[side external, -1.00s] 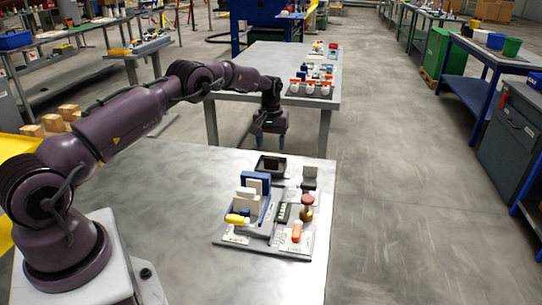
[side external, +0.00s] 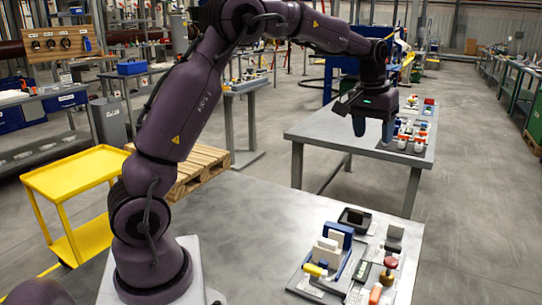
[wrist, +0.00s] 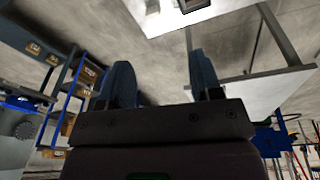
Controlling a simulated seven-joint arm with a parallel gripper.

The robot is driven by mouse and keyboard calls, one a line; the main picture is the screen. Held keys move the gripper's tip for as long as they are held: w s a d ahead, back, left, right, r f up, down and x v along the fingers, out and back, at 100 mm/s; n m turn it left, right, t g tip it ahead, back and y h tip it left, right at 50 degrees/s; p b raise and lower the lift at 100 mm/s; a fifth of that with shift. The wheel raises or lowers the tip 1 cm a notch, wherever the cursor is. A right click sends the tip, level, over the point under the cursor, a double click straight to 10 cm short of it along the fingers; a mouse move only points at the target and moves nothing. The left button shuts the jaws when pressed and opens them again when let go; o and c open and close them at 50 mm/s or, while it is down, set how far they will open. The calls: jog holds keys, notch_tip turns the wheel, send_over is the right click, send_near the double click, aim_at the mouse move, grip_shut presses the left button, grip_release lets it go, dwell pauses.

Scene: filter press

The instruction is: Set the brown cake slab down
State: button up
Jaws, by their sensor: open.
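My gripper (side external: 373,128) is open, fingers down and empty, high above the floor beyond the near table; in the side view it overlaps the far table. In the wrist view its two blue fingers (wrist: 162,82) stand apart with nothing between them. On the near table a small press-like station holds upright white plates (side external: 326,252) and a blue plate (side external: 342,232). A black tray (side external: 355,218) lies behind them. I cannot make out the brown cake slab for sure. A brownish patch in a dark frame (wrist: 194,5) is cut off at the wrist view's top edge.
The near table (side external: 245,225) has a wide bare area left of the station. A red knob (side external: 390,263) and an orange piece (side external: 376,293) stand at its right. The far table (side external: 325,131) carries several small jars at its right. A yellow cart (side external: 70,175) stands at left.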

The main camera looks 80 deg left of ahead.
jog(key=s+d+r+m+t, duration=0.1)
jog(key=s+d+r+m, duration=0.1)
jog(key=s+d+r, duration=0.4)
jog(key=s+d+f+m+t, duration=0.1)
jog(key=s+d, duration=0.3)
jog(key=s, duration=0.6)
jog(key=s+d+f+m+t, duration=0.1)
jog(key=s+d+f+m, duration=0.1)
jog(key=s, duration=0.9)
jog(key=shift+s+d+m+t, duration=0.3)
jog(key=shift+d+m, duration=0.3)
jog(key=shift+d, duration=0.45)
jog(key=shift+r, duration=0.1)
